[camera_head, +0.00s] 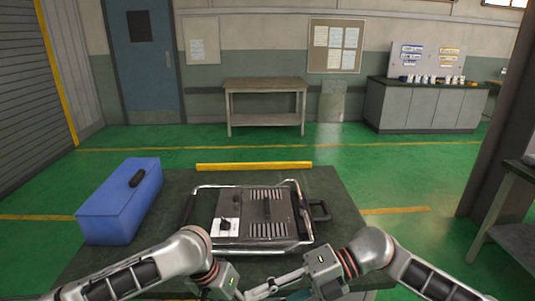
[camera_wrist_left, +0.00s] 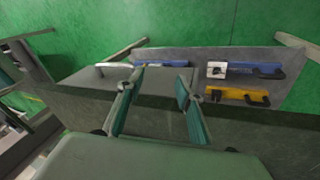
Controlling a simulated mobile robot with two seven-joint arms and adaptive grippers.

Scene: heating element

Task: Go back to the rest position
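The heating device (camera_head: 257,213) is a grey metal box with vents and a small white panel, inside a tubular frame. It lies on the dark table (camera_head: 340,195) in the head view. My left gripper (camera_head: 240,291) is at the bottom middle, in front of the device and apart from it. In the left wrist view my left gripper (camera_wrist_left: 155,88) has its teal-padded fingers spread, with nothing between them. My right gripper (camera_head: 285,285) is just to the right, its fingers pointing left close to the left gripper. Its fingertips are partly cut off and overlapped, so their opening is unclear.
A blue toolbox (camera_head: 120,203) stands at the table's left. A yellow bar (camera_head: 253,166) shows at the table's far edge. The left wrist view shows a grey surface (camera_wrist_left: 165,60) with blue and yellow handled items (camera_wrist_left: 238,97). A dark pillar (camera_head: 505,110) stands at right.

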